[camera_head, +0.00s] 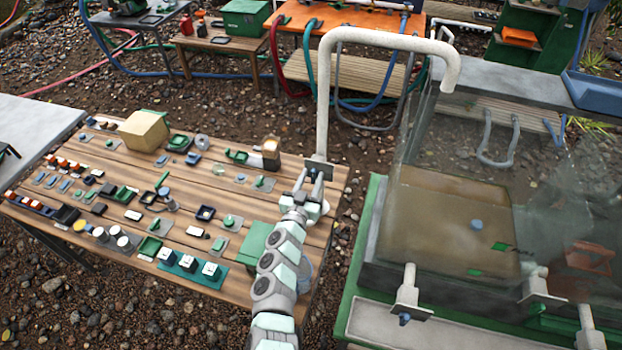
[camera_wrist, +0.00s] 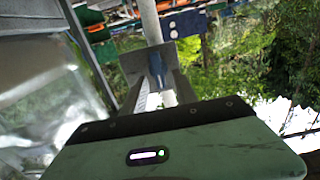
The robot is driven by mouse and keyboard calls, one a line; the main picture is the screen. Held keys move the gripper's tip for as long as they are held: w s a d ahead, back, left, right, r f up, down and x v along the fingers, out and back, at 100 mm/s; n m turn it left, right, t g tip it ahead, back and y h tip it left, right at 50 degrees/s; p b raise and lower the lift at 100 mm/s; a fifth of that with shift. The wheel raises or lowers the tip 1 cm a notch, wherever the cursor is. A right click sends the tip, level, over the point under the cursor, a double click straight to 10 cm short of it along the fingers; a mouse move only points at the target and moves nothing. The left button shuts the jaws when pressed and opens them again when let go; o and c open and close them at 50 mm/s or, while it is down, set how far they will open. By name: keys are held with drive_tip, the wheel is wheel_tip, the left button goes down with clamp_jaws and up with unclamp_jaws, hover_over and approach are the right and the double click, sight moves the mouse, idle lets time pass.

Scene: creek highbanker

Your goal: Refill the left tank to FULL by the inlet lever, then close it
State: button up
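A white inlet pipe (camera_head: 323,100) rises beside the table and arches right, its mouth over a clear-walled tank (camera_head: 395,150). Brown water (camera_head: 440,215) stands in the tank, with a blue float-like piece (camera_head: 477,224) and small green marks (camera_head: 499,246). No stream shows clearly at the pipe mouth. A plate with a blue lever (camera_wrist: 157,68) sits at the pipe's lower end. My gripper (camera_head: 316,186) is at this valve. In the wrist view its fingers (camera_wrist: 157,92) stand apart on both sides of the lever; contact is unclear. The FULL lettering is not readable.
A wooden table (camera_head: 120,225) with many small parts, a tan block (camera_head: 144,131) and a green box (camera_head: 257,243) lies left of my arm. Another white valve (camera_head: 406,292) stands at the tank's front. Hoses and a bench (camera_head: 345,75) are behind.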

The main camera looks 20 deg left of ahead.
clamp_jaws()
drive_tip(key=shift+m, duration=0.3)
idle(0.3)
drive_tip(key=shift+d+f+m+b, duration=0.15)
drive_tip(key=shift+m+b, duration=0.4)
drive_tip(key=shift+m, duration=0.35)
drive_tip(key=m+b, duration=0.2)
drive_tip(key=m, duration=0.1)
drive_tip(key=shift+d+m, duration=0.25)
drive_tip(key=shift+m, duration=0.05)
drive_tip(key=m, duration=0.1)
drive_tip(key=m+b, duration=0.2)
drive_tip(key=shift+d+f+m, duration=0.15)
drive_tip(key=shift+f+m, duration=0.1)
drive_tip(key=shift+m, duration=0.05)
drive_tip(key=shift+d+f+m+b, duration=0.15)
drive_tip(key=shift+m+b, duration=1.2)
drive_tip(key=shift+m, duration=0.7)
drive_tip(key=shift+f+m+b, duration=0.1)
drive_tip(key=shift+m+b, duration=1.25)
drive_tip(key=shift+m, duration=0.7)
